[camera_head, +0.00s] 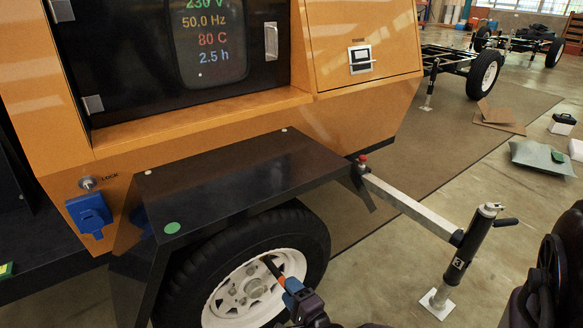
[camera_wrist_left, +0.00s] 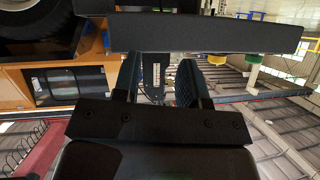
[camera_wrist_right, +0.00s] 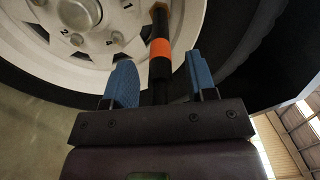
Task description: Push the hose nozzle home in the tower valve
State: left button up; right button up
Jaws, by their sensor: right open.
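The hose nozzle (camera_wrist_right: 160,48) is black with an orange band and a brass tip. In the right wrist view it stands upright in the picture between my right fingers, its tip over the white wheel rim (camera_wrist_right: 105,62). My right gripper (camera_wrist_right: 162,75) is open, with a blue finger apart on each side of the nozzle. In the head view the nozzle's dark front end (camera_head: 271,266) lies in front of the wheel, with my right gripper (camera_head: 291,287) at its lower end. I cannot make out the tower valve or any contact with it. My left gripper (camera_wrist_left: 158,76) is open, fingers apart.
The orange light tower (camera_head: 190,130) has a black fender (camera_head: 240,180) above the wheel. A jack stand (camera_head: 468,250) on a grey arm is at right. A blue socket (camera_head: 90,212) is at left.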

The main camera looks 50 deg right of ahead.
pick_arm(q)
jog(key=shift+s+f, duration=0.4)
jog(key=shift+f, duration=0.15)
pick_arm(e)
jog(key=shift+s+f, duration=0.1)
jog(key=shift+f, duration=0.05)
pick_arm(q)
jog(key=shift+w+r+p, duration=0.5)
jog(key=shift+r+p, duration=0.25)
jog(key=shift+p, duration=0.35)
pick_arm(e)
jog(key=v, duration=1)
jog(key=shift+s, duration=0.3)
